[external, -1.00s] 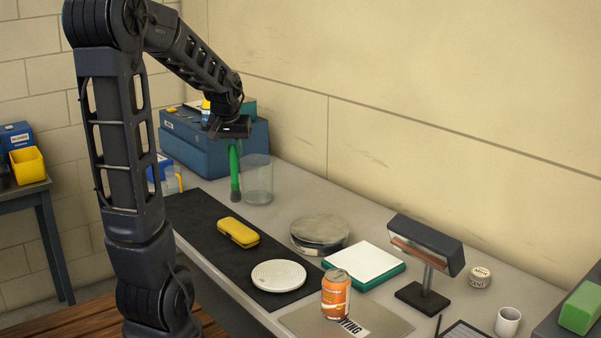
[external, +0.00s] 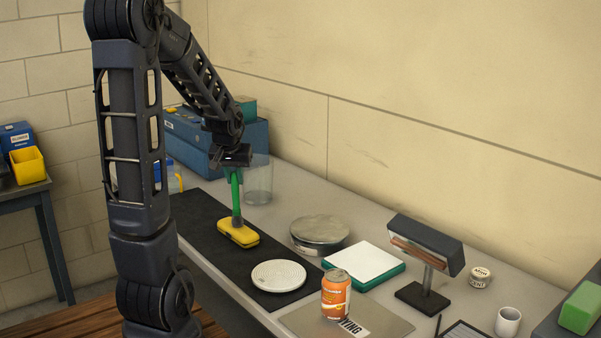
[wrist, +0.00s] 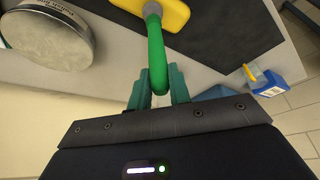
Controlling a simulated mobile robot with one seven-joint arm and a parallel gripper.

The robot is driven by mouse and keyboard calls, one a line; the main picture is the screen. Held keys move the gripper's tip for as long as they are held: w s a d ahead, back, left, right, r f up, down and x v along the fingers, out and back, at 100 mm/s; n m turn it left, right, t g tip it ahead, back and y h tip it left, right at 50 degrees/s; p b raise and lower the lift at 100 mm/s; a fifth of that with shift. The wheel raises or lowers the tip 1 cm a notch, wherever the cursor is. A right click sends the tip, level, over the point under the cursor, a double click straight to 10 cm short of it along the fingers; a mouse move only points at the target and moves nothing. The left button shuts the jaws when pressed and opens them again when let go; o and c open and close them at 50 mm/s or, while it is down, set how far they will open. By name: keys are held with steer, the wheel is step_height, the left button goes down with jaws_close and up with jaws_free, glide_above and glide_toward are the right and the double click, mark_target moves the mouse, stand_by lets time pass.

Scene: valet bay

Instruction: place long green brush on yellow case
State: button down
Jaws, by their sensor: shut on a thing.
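The long green brush (external: 236,191) hangs upright from my gripper (external: 235,164), its dark head low at the yellow case. In the wrist view my gripper (wrist: 158,92) is shut on the green handle (wrist: 155,45), which points away toward the case. The yellow case (external: 238,235) lies on the black mat; it also shows in the wrist view (wrist: 172,12). The brush's lower end overlaps the case in the external view. I cannot tell whether it touches the case.
A clear glass cylinder (external: 258,180) stands just behind the brush. A round tin (external: 320,233) and a white round disc (external: 278,276) are to the right. A blue toolbox (external: 190,135) is at the back left.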

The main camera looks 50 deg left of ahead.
steer(key=shift+f, duration=0.1)
steer(key=c, duration=1.3)
jaws_free()
steer(key=v, duration=1.2)
steer(key=s+d+m+h, duration=0.1)
steer(key=s+d+m, duration=0.2)
steer(key=d, duration=0.6)
steer(key=s+d+m+t+h, duration=0.1)
steer(key=s+d+m, duration=0.2)
steer(key=d, duration=0.6)
steer(key=s+d+m+h, duration=0.1)
steer(key=s+d+m, duration=0.2)
steer(key=d, duration=0.6)
steer(key=shift+s+d+r, duration=0.35)
steer(key=shift+s+r, duration=0.1)
steer(key=shift+s, duration=0.7)
steer(key=shift+o, duration=0.2)
